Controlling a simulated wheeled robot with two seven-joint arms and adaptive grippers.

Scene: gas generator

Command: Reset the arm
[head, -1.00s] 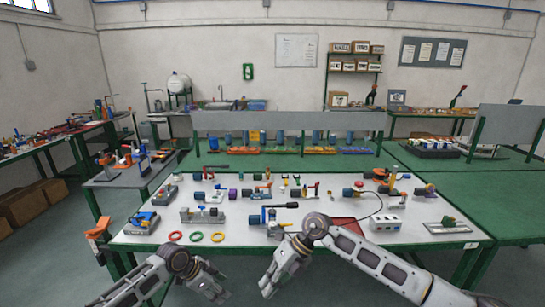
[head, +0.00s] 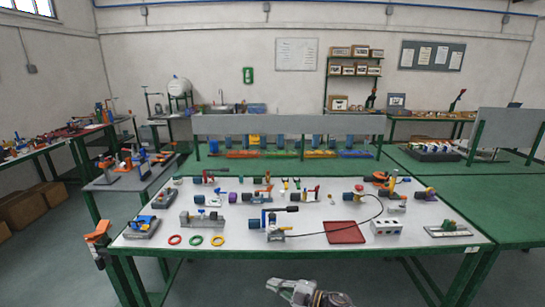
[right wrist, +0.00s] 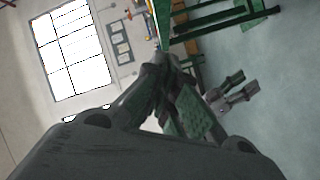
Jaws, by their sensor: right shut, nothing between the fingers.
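My right arm (head: 308,293) shows only as a small piece at the bottom edge of the head view, below the front of the table. In the right wrist view my right gripper (right wrist: 158,62) is shut and empty, its fingers meeting near the upper middle. It touches nothing that I can see. My left gripper is not seen in the head view. Two grey jointed pieces (right wrist: 235,92) at the right of the wrist view may be part of my left arm; I cannot tell.
The white-topped table (head: 290,255) in front holds several connectors and valves, three coloured rings (head: 196,240), a red tray (head: 344,232), a white socket box (head: 386,226) and a black cable. An orange clamp (head: 98,238) is on its left edge.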

